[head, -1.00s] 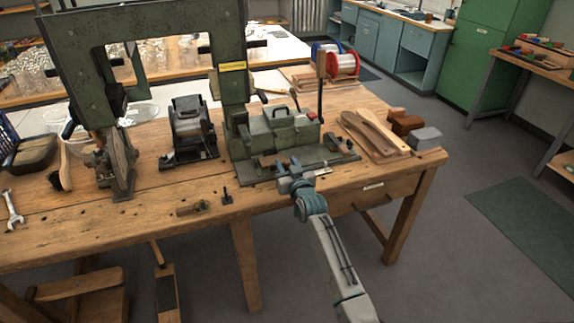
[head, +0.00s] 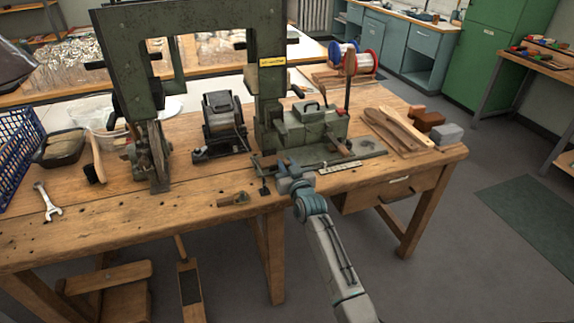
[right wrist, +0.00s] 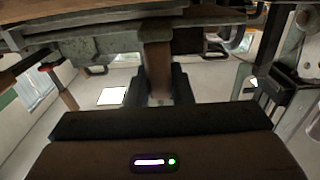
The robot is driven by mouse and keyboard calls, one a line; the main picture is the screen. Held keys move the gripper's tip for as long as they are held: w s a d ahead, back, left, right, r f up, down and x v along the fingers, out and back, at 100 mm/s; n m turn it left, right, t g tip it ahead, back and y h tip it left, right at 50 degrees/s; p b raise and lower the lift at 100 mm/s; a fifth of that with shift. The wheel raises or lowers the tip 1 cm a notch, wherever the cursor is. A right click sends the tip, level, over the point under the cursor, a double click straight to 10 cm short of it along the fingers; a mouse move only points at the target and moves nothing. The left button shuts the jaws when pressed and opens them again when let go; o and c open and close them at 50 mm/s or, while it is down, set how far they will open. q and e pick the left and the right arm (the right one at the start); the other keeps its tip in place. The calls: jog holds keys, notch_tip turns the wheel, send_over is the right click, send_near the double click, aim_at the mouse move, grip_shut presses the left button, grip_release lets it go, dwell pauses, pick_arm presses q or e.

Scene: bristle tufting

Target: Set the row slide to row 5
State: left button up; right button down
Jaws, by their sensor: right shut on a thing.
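The green tufting machine (head: 268,80) stands on the wooden bench. Its flat base carries a pale row scale (head: 340,167) along the front edge; its marks are too small to read. My right gripper (head: 284,166) is at the front of this base, left of the scale. In the right wrist view, the right gripper (right wrist: 160,92) is shut on a brown upright handle (right wrist: 157,62), which looks like the row slide's grip. The gripper hides most of the handle in the head view, and I cannot tell which row is set. My left gripper is not in view.
A small wooden piece (head: 233,199) lies on the bench front, left of my right gripper. A wrench (head: 46,201), a blue crate (head: 17,150) and a dark motor unit (head: 222,125) stand or lie further left. Wooden brush bodies (head: 395,130) lie at the right.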

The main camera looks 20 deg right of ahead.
jog(key=shift+a, duration=0.2)
jog(key=shift+d+f, duration=0.1)
jog(key=c, duration=1.5)
grip_release()
jog(key=shift+o, duration=1.1)
jog(key=shift+a, duration=0.2)
jog(key=shift+s+d, duration=0.1)
jog(key=shift+s, duration=0.15)
jog(key=s, duration=0.4)
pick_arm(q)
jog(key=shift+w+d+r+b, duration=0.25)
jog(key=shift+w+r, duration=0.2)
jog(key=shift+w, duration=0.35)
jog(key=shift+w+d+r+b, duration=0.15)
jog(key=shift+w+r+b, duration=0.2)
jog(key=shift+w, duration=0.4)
pick_arm(e)
jog(key=s, duration=0.6)
jog(key=shift+s, duration=0.2)
